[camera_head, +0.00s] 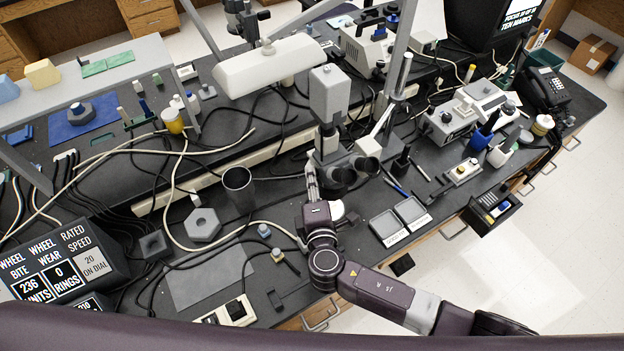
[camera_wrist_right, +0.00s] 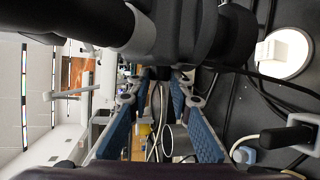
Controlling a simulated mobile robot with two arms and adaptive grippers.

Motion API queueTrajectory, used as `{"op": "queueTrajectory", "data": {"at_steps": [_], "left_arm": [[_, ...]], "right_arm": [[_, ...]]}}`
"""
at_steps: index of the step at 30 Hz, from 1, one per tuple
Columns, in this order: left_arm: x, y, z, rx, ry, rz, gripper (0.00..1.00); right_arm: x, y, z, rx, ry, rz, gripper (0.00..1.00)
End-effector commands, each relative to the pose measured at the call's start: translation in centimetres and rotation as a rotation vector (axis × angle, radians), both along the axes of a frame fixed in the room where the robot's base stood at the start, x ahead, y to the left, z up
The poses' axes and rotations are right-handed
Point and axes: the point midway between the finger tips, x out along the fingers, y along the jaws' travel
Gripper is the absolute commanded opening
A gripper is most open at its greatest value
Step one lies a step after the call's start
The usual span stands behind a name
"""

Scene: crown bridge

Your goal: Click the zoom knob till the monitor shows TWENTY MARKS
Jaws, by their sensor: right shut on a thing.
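The microscope (camera_head: 330,140) stands at the middle of the bench, its two dark eyepieces facing the front right. My right gripper (camera_head: 312,184) is at the microscope's left side, and its fingers are shut on the zoom knob, which is mostly hidden. In the right wrist view my blue-padded fingers (camera_wrist_right: 160,76) reach to a dark part of the microscope. The monitor (camera_head: 518,18) at the top right is cut off by the frame; its last line reads TEN MARKS. My left gripper is not in view.
A dark cup (camera_head: 238,181) and a grey hexagonal block (camera_head: 203,224) stand left of my right gripper. Cables cross the bench. Two small grey trays (camera_head: 387,226) lie to the right. A sign box (camera_head: 60,262) is at the lower left. A white lamp (camera_head: 270,68) hangs behind.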

Motion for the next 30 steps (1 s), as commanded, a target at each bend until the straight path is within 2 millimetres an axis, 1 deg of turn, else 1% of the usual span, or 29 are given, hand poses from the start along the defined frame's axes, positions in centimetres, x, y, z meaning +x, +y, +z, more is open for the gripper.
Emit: {"op": "queueTrajectory", "data": {"at_steps": [15, 27, 28, 30], "left_arm": [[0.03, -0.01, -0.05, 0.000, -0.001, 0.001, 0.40], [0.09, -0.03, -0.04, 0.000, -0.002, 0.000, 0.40], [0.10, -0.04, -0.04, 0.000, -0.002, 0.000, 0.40], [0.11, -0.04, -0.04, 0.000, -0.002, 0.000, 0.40]], "right_arm": [[0.14, -0.01, 0.45, -0.122, 0.187, -0.004, 0.00], [0.10, 0.08, 0.44, -0.133, 0.202, 0.001, 0.00], [0.10, 0.08, 0.44, -0.133, 0.202, 0.001, 0.22], [0.10, 0.10, 0.45, -0.133, 0.202, 0.001, 0.30]]}}
